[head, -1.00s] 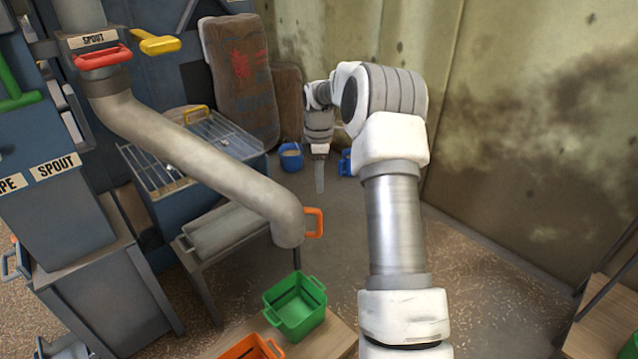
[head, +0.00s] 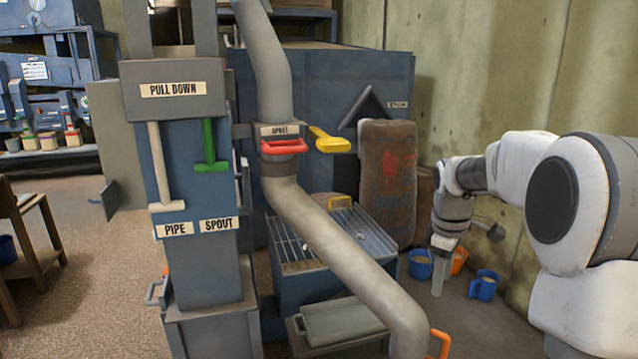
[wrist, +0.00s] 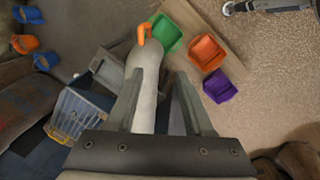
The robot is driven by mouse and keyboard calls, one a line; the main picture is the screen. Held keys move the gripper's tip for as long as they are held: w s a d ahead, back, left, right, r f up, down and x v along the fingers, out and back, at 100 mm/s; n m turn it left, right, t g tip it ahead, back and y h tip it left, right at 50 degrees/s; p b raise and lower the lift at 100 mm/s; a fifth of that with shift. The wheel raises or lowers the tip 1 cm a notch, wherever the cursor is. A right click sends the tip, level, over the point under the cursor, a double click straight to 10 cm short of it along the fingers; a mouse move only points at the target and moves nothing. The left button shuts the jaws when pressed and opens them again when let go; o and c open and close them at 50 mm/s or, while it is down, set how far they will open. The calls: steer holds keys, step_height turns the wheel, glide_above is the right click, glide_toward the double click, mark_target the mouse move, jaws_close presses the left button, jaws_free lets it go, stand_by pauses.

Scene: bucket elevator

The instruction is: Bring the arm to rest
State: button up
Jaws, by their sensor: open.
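My gripper (head: 437,279) hangs at the right of the head view, fingers pointing down, in front of the brown sack and near the blue and orange buckets. In the wrist view my gripper (wrist: 160,100) shows two fingers spread apart with nothing held between them. The grey spout pipe (wrist: 146,85) with its orange handle (wrist: 150,30) shows beyond and between the fingers. I cannot tell the exact distance between the fingers and the pipe.
The spout pipe (head: 330,245) slants down left of my arm, over a grated hopper (head: 335,240). Green (wrist: 166,35), orange (wrist: 207,53) and purple (wrist: 220,87) bins show in the wrist view. A wall is at right.

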steer(key=s+a+r+m+t, duration=0.1)
steer(key=s+a+r+m, duration=0.2)
steer(key=s, duration=0.6)
steer(key=s+a+r+m+t+y, duration=0.15)
steer(key=s+a+m, duration=0.25)
steer(key=s, duration=0.5)
steer(key=s+a+r+m+t+h, duration=0.1)
steer(key=s+a+r+m+t, duration=0.2)
steer(key=s, duration=0.6)
step_height(320, 180, up, 11)
steer(key=s+a+g+p, duration=0.1)
steer(key=p, duration=1.1)
steer(key=shift+a+f, duration=0.15)
steer(key=shift+f, duration=0.05)
